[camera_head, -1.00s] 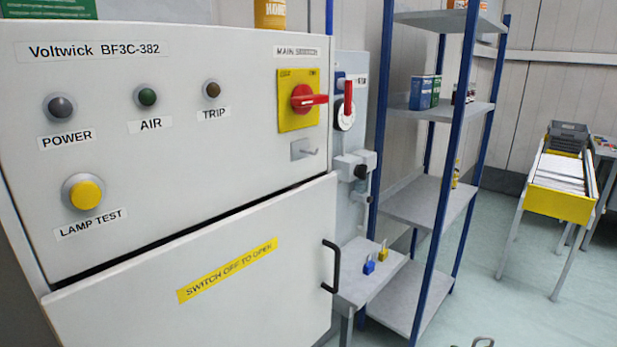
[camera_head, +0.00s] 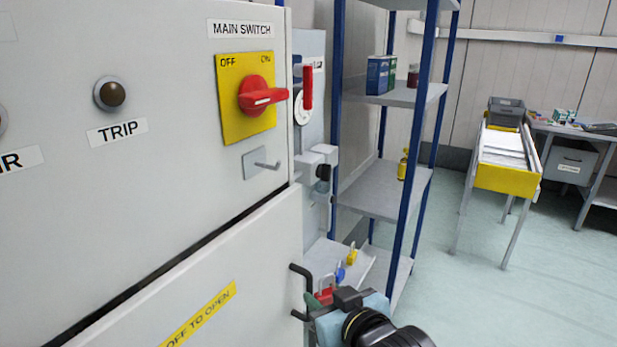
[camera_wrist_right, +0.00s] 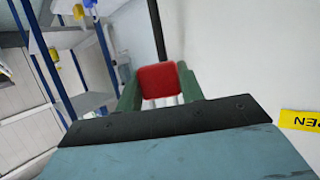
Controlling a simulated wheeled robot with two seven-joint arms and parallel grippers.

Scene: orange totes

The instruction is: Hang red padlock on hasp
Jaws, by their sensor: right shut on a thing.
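The red padlock (camera_head: 325,294) is held by my right gripper (camera_head: 318,299), low in the head view beside the cabinet's black door handle. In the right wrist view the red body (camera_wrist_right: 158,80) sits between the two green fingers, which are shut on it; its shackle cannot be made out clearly. The hasp (camera_head: 262,163) is a grey plate with a short prong on the cabinet front, empty, below the main switch (camera_head: 258,95). The switch's red handle points right, toward ON. The gripper is well below and to the right of the hasp. My left gripper is not in view.
The black door handle (camera_head: 301,290) is close to my right gripper. Behind are a small grey bench with a blue padlock (camera_head: 340,274) and a yellow one (camera_head: 352,257), and a blue-posted shelf rack (camera_head: 383,185). The space before the upper cabinet front is clear.

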